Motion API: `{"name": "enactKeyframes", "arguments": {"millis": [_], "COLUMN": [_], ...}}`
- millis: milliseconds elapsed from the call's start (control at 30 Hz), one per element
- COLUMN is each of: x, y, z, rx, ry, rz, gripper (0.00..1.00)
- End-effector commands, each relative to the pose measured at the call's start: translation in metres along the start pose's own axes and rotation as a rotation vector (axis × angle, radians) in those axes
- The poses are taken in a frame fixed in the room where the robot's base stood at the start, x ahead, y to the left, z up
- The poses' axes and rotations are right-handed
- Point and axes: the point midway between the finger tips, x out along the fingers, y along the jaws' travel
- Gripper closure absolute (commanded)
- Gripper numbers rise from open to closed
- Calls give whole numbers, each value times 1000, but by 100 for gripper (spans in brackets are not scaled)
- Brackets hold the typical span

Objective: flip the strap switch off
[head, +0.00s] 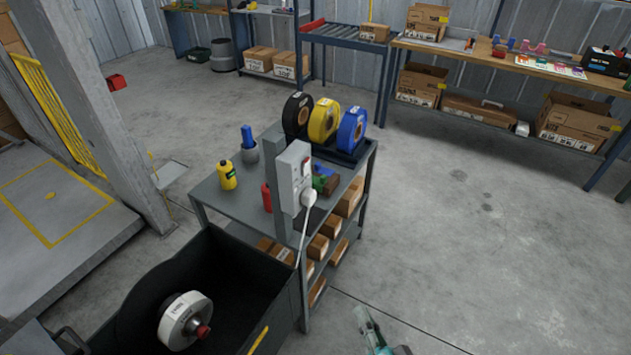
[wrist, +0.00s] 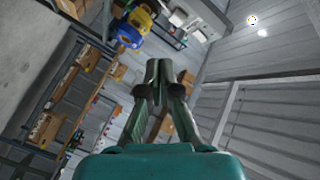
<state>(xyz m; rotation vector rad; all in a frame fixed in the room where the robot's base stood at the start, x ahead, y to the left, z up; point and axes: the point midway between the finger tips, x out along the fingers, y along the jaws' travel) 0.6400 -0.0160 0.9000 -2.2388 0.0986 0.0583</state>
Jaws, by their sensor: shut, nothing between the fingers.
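A light grey switch box (head: 290,180) is fixed to a dark grey post on the metal cart in the head view. A small reddish spot, possibly the switch, shows on its right face; whether it is on or off cannot be told. A round white plug (head: 308,197) with a hanging white cord sits low on that face. A pale box, apparently the same one, shows at the top of the wrist view (wrist: 187,18). My gripper (wrist: 167,68) is shut and empty, apart from the box. Its end shows at the bottom of the head view (head: 361,314), right of the cart.
The cart (head: 235,205) carries black, yellow and blue strap rolls (head: 324,120), a yellow bottle (head: 227,175) and a red bottle. A dark bin (head: 245,290) holding a white roll stands in front.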

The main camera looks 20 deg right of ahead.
Motion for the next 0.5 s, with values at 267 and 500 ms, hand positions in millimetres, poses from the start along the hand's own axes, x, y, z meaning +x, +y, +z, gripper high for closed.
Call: {"name": "enactKeyframes", "arguments": {"millis": [267,500], "x": [68,119], "y": [-27,-56], "z": [-30,-63], "rx": [279,519], "ry": [53,88], "rz": [-48,-94], "gripper": [100,100]}}
